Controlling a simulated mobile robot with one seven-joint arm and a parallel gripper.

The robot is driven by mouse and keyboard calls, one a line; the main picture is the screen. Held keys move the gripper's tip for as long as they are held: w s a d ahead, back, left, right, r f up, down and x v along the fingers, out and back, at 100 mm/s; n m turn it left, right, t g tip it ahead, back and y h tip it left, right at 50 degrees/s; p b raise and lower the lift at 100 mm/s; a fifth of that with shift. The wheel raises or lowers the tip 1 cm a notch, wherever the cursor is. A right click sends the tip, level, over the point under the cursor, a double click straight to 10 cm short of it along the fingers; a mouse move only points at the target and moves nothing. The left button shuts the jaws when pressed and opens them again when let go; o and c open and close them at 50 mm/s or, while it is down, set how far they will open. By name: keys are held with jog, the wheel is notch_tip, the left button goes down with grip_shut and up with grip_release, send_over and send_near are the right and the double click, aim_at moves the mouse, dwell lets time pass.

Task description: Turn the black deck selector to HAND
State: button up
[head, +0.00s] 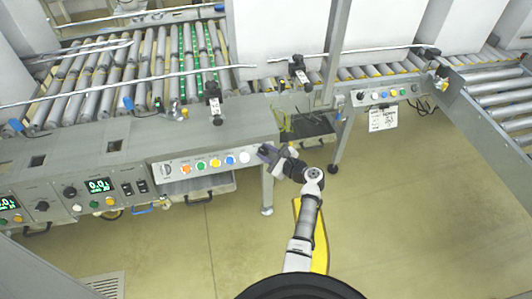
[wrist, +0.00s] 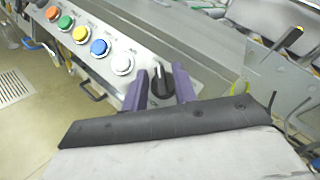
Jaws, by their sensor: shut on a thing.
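The black deck selector (wrist: 160,86) is a round black knob with a raised grip and a pale pointer line, at the end of a button row on a sloped white panel (head: 205,165). In the wrist view my gripper (wrist: 159,80) has its two purple fingers on either side of the knob, shut on it. In the head view my gripper (head: 266,153) is at the right end of the panel and mostly hides the knob. The position labels around the knob are too small to read, so which setting it points to cannot be told.
Orange, green, yellow (wrist: 81,34), blue (wrist: 100,47) and white (wrist: 121,63) buttons line up beside the selector. A grey selector (head: 166,170) is at the panel's left end. Roller conveyors (head: 120,75) lie behind. The floor (head: 400,210) right of my arm is clear.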

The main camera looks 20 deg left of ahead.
dwell(0.4)
jog(key=o, duration=0.6)
jog(key=b+v, duration=0.1)
jog(key=v, duration=1.2)
jog(key=shift+d, duration=0.35)
jog(key=shift+s+r, duration=0.1)
